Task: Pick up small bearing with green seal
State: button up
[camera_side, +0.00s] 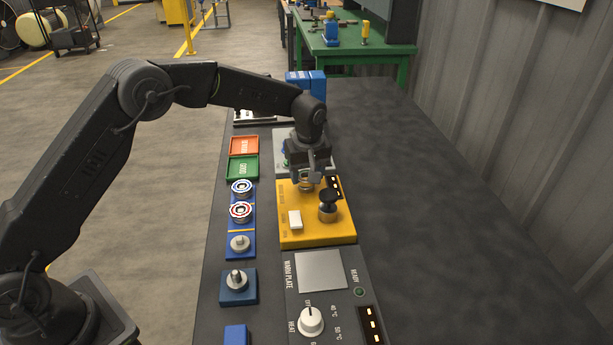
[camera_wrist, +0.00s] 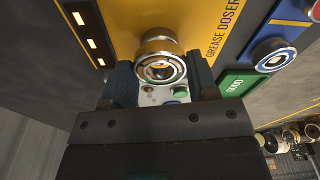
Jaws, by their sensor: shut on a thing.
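My gripper (camera_side: 307,178) is over the far part of the yellow grease doser (camera_side: 287,231). In the wrist view, my gripper (camera_wrist: 160,80) has its two dark fingers on either side of a small steel ring-shaped bearing (camera_wrist: 160,69) and is shut on it. A blue-ringed bearing (camera_side: 241,187) and a red-ringed bearing (camera_side: 240,212) sit on blue holders at the left.
A black knob (camera_side: 328,201) stands on the doser near my gripper. Green (camera_side: 243,168) and orange (camera_side: 244,146) trays lie at the left. A warm plate (camera_side: 322,271) and a blue stand with a metal shaft (camera_side: 238,282) are nearer. The bench's right side is clear.

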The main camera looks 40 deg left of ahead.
jog(key=r, duration=0.1)
jog(key=a+r, duration=0.1)
jog(key=r, duration=0.2)
jog(key=shift+s+a, duration=0.15)
jog(key=shift+s, duration=0.1)
jog(key=s+a+r, duration=0.4)
jog(key=a+r, duration=0.5)
jog(key=shift+a, duration=0.25)
jog(key=s+a+f+n+g, duration=0.1)
jog(key=s+a+f+n, duration=0.3)
jog(key=a, duration=0.5)
jog(key=s+a+f+n, duration=0.1)
jog(key=a+f+n, duration=0.3)
jog(key=a, duration=0.5)
jog(key=n, duration=0.1)
send_over(243, 168)
notch_tip(243, 168, down, 6)
jog(key=shift+s+d+r, duration=0.1)
jog(key=shift+d+r, duration=0.05)
jog(key=shift+r, duration=0.1)
jog(key=shift+f, duration=2.05)
